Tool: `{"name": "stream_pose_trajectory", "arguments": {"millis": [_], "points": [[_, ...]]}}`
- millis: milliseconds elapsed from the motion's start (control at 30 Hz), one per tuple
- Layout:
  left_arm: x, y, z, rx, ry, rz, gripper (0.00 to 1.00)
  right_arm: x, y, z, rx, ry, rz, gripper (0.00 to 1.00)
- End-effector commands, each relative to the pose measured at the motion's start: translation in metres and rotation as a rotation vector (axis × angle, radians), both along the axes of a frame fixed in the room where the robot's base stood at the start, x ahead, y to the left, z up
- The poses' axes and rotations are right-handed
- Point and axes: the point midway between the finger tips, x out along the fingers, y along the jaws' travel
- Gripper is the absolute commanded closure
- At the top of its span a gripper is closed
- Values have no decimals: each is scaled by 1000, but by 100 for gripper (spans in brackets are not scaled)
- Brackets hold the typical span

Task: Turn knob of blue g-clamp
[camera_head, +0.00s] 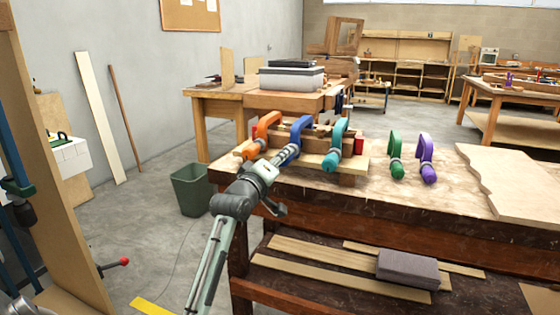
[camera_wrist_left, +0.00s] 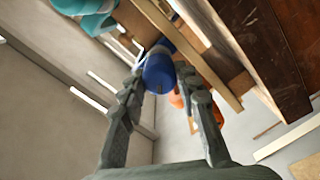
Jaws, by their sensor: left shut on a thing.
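The blue g-clamp (camera_head: 298,132) is on the wooden pieces at the near left of the workbench, between an orange clamp (camera_head: 264,128) and a teal clamp (camera_head: 337,146). Its blue knob (camera_wrist_left: 159,73) shows in the left wrist view between my fingers. My left gripper (camera_head: 279,161) reaches up from below in the head view and is shut on that knob. The fingers lie on either side of the knob in the left wrist view (camera_wrist_left: 164,80). The gripper partly hides the knob in the head view. My right gripper is not in view.
A green clamp (camera_head: 396,158) and a purple clamp (camera_head: 427,160) stand to the right on the workbench (camera_head: 430,206). A pale board (camera_head: 512,180) lies at the far right. A green bin (camera_head: 191,190) stands on the floor left of the bench. The orange clamp is close beside the gripper.

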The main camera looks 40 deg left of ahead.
Motion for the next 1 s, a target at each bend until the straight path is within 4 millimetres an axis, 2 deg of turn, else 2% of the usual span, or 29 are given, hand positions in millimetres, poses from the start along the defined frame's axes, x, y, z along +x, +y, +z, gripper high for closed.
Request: {"name": "stream_pose_trajectory", "arguments": {"millis": [1000], "points": [[1,-1,5,948,207,5,97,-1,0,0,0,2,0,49]]}}
